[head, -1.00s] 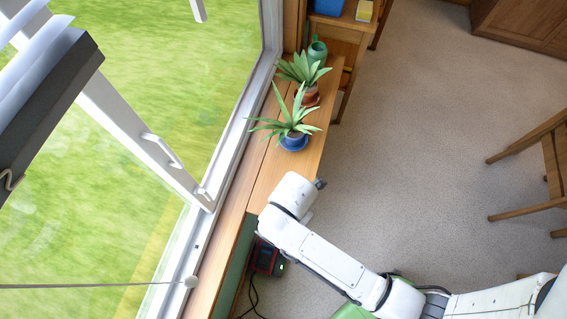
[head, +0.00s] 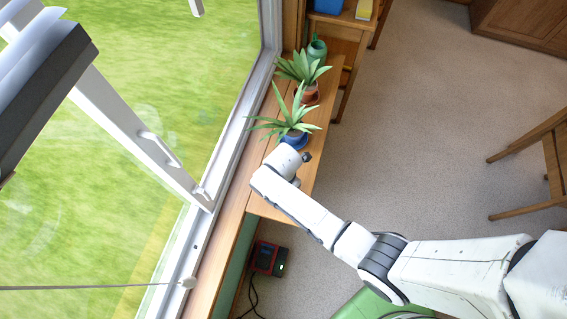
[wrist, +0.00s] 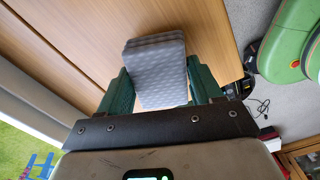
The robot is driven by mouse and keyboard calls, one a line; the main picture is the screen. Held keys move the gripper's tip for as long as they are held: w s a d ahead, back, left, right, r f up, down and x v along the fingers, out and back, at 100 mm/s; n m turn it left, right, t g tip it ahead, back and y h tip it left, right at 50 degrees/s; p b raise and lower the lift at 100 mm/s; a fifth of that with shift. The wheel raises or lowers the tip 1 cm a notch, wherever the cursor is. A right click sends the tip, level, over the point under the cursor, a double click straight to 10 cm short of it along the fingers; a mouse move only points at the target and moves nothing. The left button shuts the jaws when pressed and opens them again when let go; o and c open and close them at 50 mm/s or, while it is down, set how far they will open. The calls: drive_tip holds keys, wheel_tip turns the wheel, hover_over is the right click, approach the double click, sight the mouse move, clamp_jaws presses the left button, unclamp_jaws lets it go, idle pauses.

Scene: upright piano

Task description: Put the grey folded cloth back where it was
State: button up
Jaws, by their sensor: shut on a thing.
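The grey folded cloth (wrist: 158,50) shows in the wrist view, with a pale dotted pattern. It sits between the two green fingers of my gripper (wrist: 161,85), which is shut on it. Its far end points over the wooden sill shelf (wrist: 75,30); I cannot tell whether it touches the wood. In the head view, the end of my arm is over the same wooden shelf (head: 264,203), close to the blue-potted plant. My fingers and the cloth are hidden there beneath my arm.
A plant in a blue pot (head: 298,140) is just beyond my wrist, with a plant in a terracotta pot (head: 307,93) and a green watering can (head: 317,48) behind. The window frame (head: 232,140) borders the left. A red-and-black device (head: 266,258) lies below the shelf.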

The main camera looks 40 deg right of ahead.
drive_tip(key=shift+f, duration=0.65)
drive_tip(key=o, duration=1.1)
drive_tip(key=shift+f, duration=0.1)
wheel_tip(320, 180, up, 12)
drive_tip(key=p, duration=0.2)
drive_tip(key=s+d+r+m, duration=0.3)
drive_tip(key=s+r+m, duration=0.2)
drive_tip(key=s+m, duration=0.3)
drive_tip(key=s+d+r+m+t, duration=0.1)
drive_tip(key=s+d+r+m, duration=0.3)
drive_tip(key=m, duration=0.9)
drive_tip(key=s+r, duration=0.2)
drive_tip(key=s, duration=0.2)
drive_tip(key=shift+s+d+r+m, duration=0.2)
drive_tip(key=shift+s+d+m, duration=0.1)
